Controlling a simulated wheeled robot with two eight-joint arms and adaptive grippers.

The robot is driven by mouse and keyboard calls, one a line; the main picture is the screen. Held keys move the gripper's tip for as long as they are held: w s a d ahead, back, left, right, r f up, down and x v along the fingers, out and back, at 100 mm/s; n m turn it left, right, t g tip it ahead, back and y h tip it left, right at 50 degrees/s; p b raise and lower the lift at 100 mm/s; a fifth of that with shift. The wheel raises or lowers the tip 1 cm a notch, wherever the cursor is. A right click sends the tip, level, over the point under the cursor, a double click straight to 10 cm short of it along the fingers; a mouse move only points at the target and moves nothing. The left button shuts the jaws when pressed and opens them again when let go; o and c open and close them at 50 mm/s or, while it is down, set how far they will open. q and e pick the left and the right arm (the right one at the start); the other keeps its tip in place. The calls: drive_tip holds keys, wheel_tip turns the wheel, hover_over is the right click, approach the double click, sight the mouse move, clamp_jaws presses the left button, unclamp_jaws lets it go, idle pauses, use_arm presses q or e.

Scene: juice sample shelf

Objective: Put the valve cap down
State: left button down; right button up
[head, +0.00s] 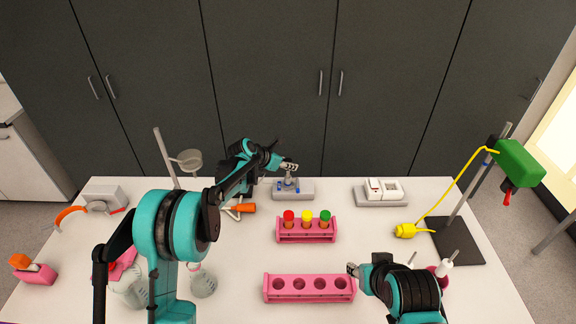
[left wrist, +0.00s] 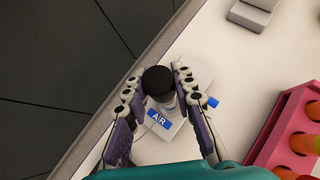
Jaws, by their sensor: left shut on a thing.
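The valve cap (left wrist: 158,82) is a dark round piece between the fingers of my left gripper (left wrist: 158,78) in the left wrist view. My left gripper (head: 289,166) is shut on it, above the grey air valve block (head: 307,190) at the back middle of the table. The block shows a blue AIR label (left wrist: 158,119) in the left wrist view. I cannot tell whether the cap touches the valve post under it. My right gripper (head: 354,270) is at the right end of the front pink rack; its finger opening is too small to judge.
The front pink rack (head: 309,296) has empty holes. A second pink rack (head: 306,238) holds red-, yellow- and green-capped tubes. A white switch box (head: 381,193) stands at back right, a stand with a green device (head: 519,163) further right. Flasks (head: 203,284) stand near my left arm.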

use_arm(q)
drive_tip(key=shift+r, duration=0.1)
idle(0.4)
drive_tip(key=s+a+n+t+y+b, duration=0.1)
drive_tip(key=s+a+b, duration=0.3)
drive_tip(key=s+a, duration=0.5)
drive_tip(key=s+a+f+n+t+y+b, duration=0.1)
drive_tip(key=s+a+n+y+b, duration=0.2)
drive_tip(key=s+a, duration=0.6)
drive_tip(key=s+n, duration=0.1)
drive_tip(key=s, duration=0.6)
drive_tip(key=shift+f+n+b, duration=0.2)
drive_tip(key=shift+n+b, duration=0.1)
drive_tip(key=shift+b, duration=0.1)
drive_tip(key=shift+d, duration=0.1)
